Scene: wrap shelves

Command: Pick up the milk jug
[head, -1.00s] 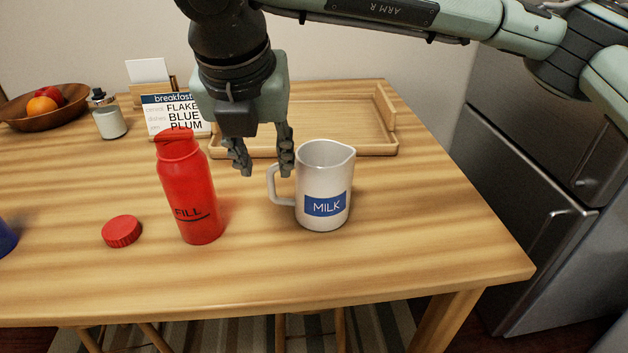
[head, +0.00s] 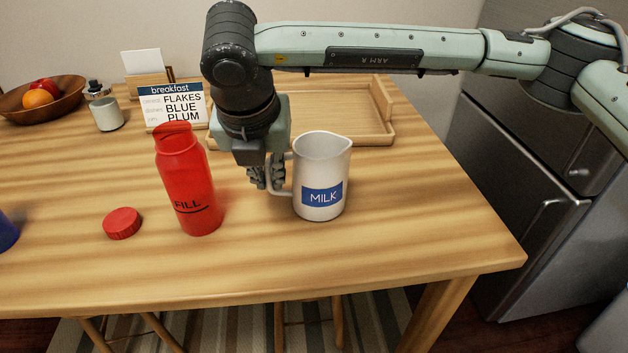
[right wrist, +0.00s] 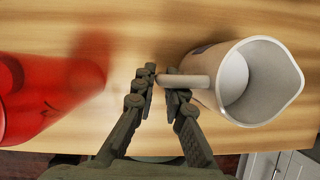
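The milk jug (head: 311,175) is a white pitcher with a blue MILK label, upright on the wooden table. Its handle is on the left side. It also shows in the right wrist view (right wrist: 230,85), at the right, with its open top facing the camera. My right gripper (head: 266,179) is low at the handle. The jug still rests on the table. My left gripper is not in view.
A red FILL bottle (head: 186,185) stands open just left of my right gripper, with a red cap (head: 122,223) beside it. A wooden tray (head: 385,95) and a breakfast card (head: 172,104) are behind. The table's front right is clear.

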